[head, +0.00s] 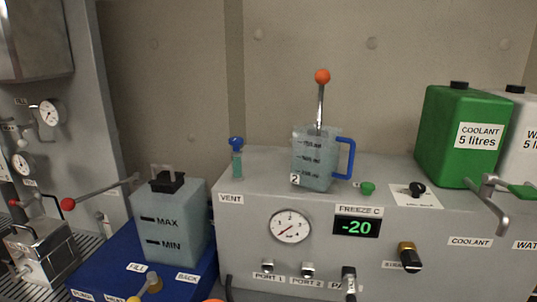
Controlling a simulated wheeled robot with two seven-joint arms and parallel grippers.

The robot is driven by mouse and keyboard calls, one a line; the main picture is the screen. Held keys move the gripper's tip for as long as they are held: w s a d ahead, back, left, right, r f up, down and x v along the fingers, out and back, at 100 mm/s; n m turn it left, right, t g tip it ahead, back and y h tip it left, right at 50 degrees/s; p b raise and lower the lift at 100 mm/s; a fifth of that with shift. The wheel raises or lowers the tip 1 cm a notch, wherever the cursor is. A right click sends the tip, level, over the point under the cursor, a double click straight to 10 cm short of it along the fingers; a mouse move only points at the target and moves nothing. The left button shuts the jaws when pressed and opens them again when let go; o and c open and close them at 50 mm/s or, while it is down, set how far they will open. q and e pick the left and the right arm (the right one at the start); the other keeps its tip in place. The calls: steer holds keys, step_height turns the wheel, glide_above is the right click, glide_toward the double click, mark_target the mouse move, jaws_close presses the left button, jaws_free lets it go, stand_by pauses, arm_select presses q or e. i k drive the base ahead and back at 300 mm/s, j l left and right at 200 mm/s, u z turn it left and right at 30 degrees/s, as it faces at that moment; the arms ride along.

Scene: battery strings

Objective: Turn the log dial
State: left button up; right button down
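I see no dial marked LOG in the head view. A black knob with a brass-coloured end (409,257) sits on the front of the grey cabinet (330,268), over a partly covered label that seems to start with "STR". A round white gauge with a red needle (290,226) is left of it, and a display (356,227) under "FREEZE C" reads -20. Neither of my grippers is in view.
A clear jug with a blue handle (314,165) and a green coolant container (461,135) stand on the cabinet. A MAX/MIN tank (171,225) stands on a blue base at left. A metal tap with a green lever (488,200) juts out at right.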

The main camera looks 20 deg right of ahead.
mark_target(417, 189)
steer(key=z, duration=1.45)
